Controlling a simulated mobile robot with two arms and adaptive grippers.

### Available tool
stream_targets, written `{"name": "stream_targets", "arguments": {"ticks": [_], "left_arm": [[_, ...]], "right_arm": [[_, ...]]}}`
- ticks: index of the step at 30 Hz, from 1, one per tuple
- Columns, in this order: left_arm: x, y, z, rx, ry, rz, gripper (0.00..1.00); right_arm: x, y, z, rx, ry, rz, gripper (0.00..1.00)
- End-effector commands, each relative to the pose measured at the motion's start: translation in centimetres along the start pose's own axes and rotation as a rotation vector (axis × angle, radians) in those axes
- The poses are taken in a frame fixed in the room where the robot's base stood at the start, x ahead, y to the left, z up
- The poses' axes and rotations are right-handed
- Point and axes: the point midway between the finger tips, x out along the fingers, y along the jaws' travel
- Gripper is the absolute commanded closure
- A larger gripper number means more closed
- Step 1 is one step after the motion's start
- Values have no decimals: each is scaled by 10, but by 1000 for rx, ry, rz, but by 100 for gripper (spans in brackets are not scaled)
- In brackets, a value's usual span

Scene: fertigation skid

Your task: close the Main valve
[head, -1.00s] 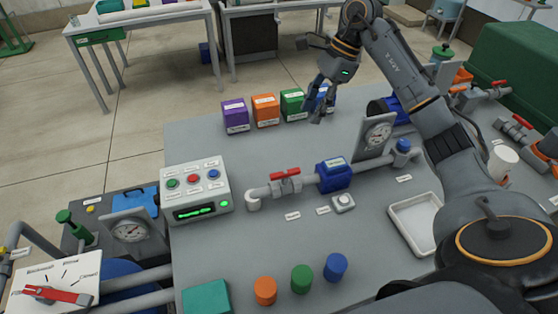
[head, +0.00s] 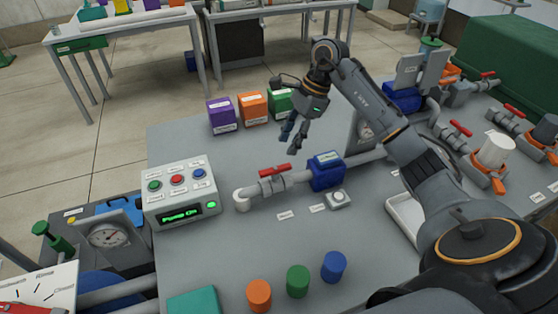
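A red-handled valve (head: 274,174) sits on the grey pipe in the middle of the bench, its handle lying roughly along the pipe. Its label is too small to read, so I cannot confirm that it is the Main valve. My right gripper (head: 291,146) hangs above and beyond this valve, apart from the handle. Its fingers point down, look spread and hold nothing. My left gripper is out of view.
A control box (head: 180,192) reads "Pump On" left of the valve. A blue meter (head: 326,171) is on the pipe at right. Purple (head: 221,115) and orange (head: 253,107) boxes stand behind. More red-handled valves (head: 461,128) are at right.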

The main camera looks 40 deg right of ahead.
Motion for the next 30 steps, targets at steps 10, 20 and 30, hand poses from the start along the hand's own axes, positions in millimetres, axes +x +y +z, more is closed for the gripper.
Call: {"name": "stream_targets", "arguments": {"ticks": [10,20,30], "left_arm": [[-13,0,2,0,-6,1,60],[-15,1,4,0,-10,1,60],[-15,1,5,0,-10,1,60]], "right_arm": [[64,0,1,1,-2,2,60],[79,0,0,0,0,-1,60],[79,0,0,0,0,-1,99]]}}
